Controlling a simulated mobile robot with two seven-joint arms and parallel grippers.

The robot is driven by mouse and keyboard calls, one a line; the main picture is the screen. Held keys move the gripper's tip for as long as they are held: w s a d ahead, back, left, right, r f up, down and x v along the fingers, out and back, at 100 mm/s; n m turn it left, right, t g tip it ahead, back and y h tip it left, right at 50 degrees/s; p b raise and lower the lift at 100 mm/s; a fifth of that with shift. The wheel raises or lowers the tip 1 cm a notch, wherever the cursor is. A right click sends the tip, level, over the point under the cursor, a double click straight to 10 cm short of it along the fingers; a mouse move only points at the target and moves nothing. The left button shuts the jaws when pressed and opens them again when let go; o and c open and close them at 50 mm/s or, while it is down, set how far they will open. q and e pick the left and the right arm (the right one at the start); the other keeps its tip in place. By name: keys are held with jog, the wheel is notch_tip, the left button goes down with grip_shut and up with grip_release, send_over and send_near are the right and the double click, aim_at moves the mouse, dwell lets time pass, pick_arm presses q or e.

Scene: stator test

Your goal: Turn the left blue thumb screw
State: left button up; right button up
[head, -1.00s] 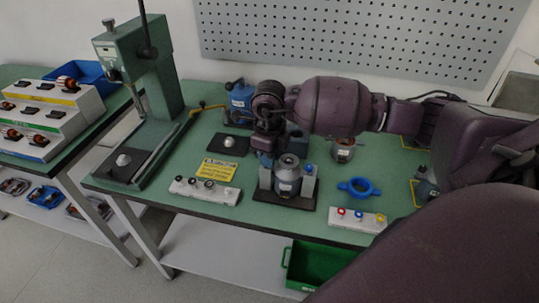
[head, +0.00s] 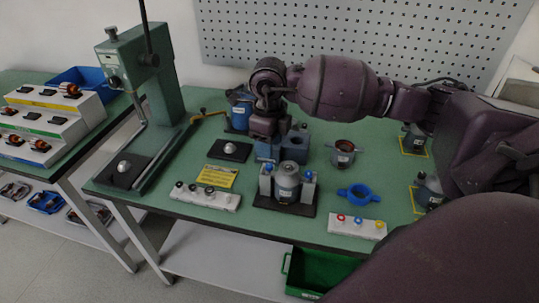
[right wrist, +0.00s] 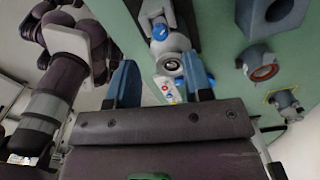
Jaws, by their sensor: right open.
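A grey stator housing (head: 287,182) stands upright in a fixture with a black base (head: 285,205), between two grey posts. The left blue thumb screw (head: 268,167) tops the left post, and the right blue thumb screw (head: 308,174) tops the right post. My right gripper (head: 267,152) is behind and above the left post, pointing down, apart from the screw. In the right wrist view my right gripper (right wrist: 160,62) has its two blue fingers spread with nothing held. The housing (right wrist: 170,47) and a blue thumb screw (right wrist: 160,32) show beyond the fingers. My left gripper is not visible.
A blue ring (head: 359,194) and a button box (head: 357,226) lie right of the fixture. A black-knobbed box (head: 205,195) and a yellow sign (head: 217,176) are to its left. A blue-grey block (head: 295,146) stands behind. A green press (head: 150,80) stands at the left.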

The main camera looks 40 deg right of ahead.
aim_at(269, 165)
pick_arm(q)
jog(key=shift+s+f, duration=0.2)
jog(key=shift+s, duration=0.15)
pick_arm(e)
notch_tip(269, 165, up, 4)
jog(key=shift+r, duration=0.1)
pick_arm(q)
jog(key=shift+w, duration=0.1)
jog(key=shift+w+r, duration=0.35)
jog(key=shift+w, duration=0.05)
